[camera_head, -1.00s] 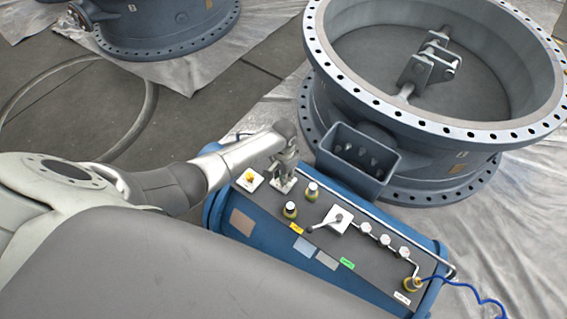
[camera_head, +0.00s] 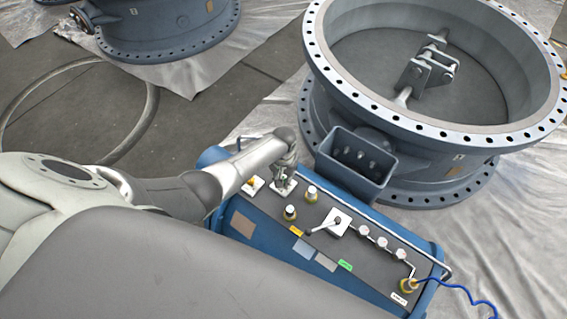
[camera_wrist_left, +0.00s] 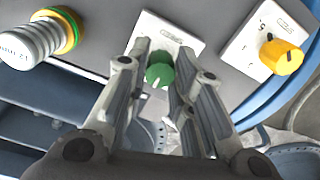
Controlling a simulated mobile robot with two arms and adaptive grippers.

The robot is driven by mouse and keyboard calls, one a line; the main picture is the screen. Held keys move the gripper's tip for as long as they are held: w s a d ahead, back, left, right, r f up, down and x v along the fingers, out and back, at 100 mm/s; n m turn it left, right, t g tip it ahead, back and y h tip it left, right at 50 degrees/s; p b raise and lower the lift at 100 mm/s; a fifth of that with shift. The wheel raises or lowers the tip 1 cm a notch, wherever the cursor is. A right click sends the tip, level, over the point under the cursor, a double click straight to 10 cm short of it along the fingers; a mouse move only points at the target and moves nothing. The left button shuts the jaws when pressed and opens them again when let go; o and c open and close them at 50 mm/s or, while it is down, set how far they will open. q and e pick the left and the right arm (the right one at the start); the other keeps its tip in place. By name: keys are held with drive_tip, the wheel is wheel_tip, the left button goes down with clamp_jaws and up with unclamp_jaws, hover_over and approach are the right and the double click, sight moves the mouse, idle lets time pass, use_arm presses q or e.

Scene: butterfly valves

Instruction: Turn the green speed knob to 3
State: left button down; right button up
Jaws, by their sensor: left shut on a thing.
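The green speed knob (camera_wrist_left: 159,72) is a round knob with a pale pointer line, on a white square plate (camera_wrist_left: 188,41) in the left wrist view. My left gripper (camera_wrist_left: 160,78) has its two fingers on either side of the knob, shut on it. In the head view my left gripper (camera_head: 284,178) points down onto the same white plate (camera_head: 292,186) near the panel's far left corner. It hides the knob there. The number at the pointer is too small to read. My right gripper is not in view.
A yellow knob (camera_wrist_left: 281,57) on its own plate is beside the green one. Silver-and-yellow buttons (camera_head: 290,213), a lever (camera_head: 322,227) and a pipe with fittings (camera_head: 379,241) share the dark panel.

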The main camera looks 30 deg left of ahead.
use_arm(q)
drive_tip(key=c, duration=1.2)
unclamp_jaws()
wheel_tip(320, 180, up, 12)
drive_tip(key=shift+s+f, duration=0.1)
idle(0.4)
